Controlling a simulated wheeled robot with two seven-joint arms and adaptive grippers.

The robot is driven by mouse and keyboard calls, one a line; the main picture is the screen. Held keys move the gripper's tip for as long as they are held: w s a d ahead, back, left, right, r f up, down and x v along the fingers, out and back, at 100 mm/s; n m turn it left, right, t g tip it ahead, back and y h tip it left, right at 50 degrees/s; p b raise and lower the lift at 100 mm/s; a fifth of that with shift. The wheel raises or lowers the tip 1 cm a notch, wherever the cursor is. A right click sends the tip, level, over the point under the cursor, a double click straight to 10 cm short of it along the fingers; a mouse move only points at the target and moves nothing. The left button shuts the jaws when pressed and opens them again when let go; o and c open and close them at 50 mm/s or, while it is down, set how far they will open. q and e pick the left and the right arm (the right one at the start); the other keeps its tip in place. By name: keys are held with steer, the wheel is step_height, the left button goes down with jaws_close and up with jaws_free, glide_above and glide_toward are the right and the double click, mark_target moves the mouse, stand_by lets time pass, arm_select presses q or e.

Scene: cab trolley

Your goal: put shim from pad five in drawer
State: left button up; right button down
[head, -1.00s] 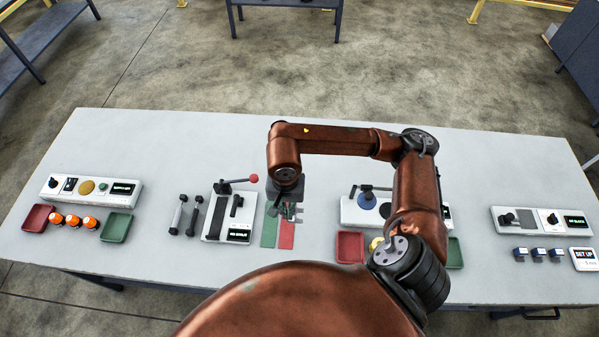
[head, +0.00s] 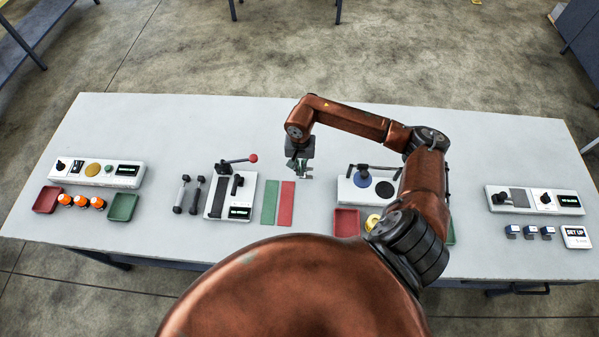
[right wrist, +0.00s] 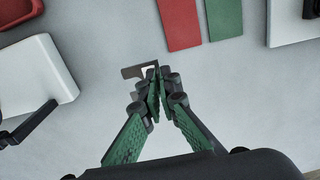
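My right gripper (head: 303,172) is above the table, behind the green and red strips. In the right wrist view its fingers (right wrist: 155,88) are nearly together, pinched on a small, thin, dark slotted plate (right wrist: 135,72), which looks like the shim. The plate sticks out to the left of the fingertips, clear of the table. A dark drawer handle (head: 530,290) shows under the front edge at the right; the drawer looks shut. No pad marked five can be made out. My left gripper is not in view.
The green strip (head: 270,202) and red strip (head: 286,203) lie beside a lever fixture (head: 217,205). The table's back is clear.

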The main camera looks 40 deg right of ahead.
steer(key=f, duration=0.2)
steer(key=f+p, duration=0.1)
steer(key=shift+w+d+f, duration=0.1)
steer(key=shift+w+f, duration=0.1)
steer(key=shift+w, duration=0.1)
steer(key=shift+f, duration=0.15)
steer(key=shift+s, duration=0.2)
steer(key=shift+w+f, duration=0.1)
steer(key=c, duration=2.2)
jaws_free()
steer(key=shift+c, duration=0.2)
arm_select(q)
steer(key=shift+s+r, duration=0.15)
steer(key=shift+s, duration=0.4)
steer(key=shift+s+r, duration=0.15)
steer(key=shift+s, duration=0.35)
arm_select(e)
steer(key=shift+o, duration=0.4)
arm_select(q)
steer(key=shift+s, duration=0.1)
